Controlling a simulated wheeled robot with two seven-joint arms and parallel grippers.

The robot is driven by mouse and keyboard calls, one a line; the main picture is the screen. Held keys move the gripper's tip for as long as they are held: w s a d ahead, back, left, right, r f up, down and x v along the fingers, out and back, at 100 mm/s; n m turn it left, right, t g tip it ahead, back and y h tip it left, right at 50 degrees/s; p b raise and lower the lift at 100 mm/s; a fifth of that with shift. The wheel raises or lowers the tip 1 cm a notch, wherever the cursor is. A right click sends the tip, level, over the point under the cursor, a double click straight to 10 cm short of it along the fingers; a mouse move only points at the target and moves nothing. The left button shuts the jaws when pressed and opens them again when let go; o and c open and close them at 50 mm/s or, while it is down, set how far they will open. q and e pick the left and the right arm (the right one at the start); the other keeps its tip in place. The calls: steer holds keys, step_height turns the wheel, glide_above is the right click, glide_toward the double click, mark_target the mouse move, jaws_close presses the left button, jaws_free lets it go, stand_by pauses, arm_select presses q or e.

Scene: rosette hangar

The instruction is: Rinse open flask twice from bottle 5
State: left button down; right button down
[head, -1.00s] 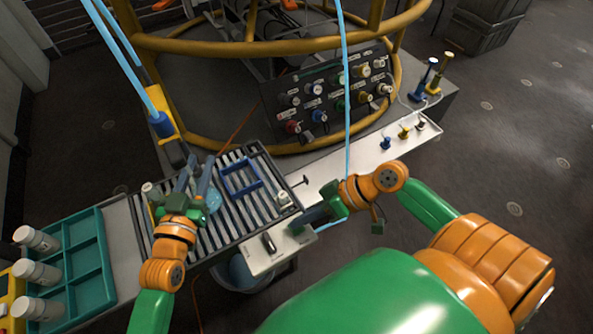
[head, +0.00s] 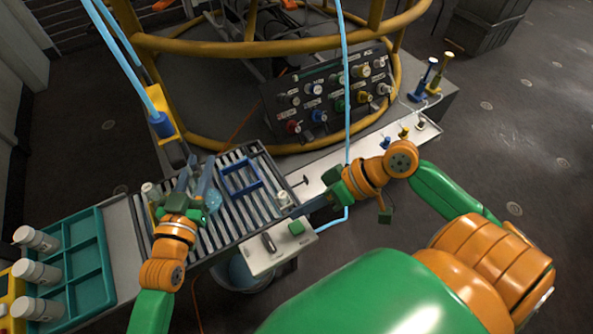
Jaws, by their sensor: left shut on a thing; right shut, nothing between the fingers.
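My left gripper (head: 197,187) is over the slatted rack, its two blue-grey fingers pointing away from me. It is shut on what looks like the pale blue, see-through flask (head: 213,201), though the fingers partly hide the grip. A small white-capped container (head: 150,192) stands just left of that gripper. My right gripper (head: 322,203) is shut and empty, up and right of a green button (head: 297,228) on a pale box. White bottles (head: 36,239) lie at the left edge beside the teal tray; I cannot read any number, so bottle 5 cannot be told.
The slatted rack (head: 235,160) holds a blue square frame (head: 241,178). The teal tray (head: 88,262) has several empty compartments. A bucket (head: 240,272) sits below the pale box (head: 268,256). A panel of knobs (head: 330,95) and a yellow tubular frame (head: 150,42) stand behind. A light blue hose (head: 346,100) hangs near my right arm.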

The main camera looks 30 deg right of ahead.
step_height(320, 180, up, 6)
stand_by(0.5)
steer(key=shift+r, duration=0.1)
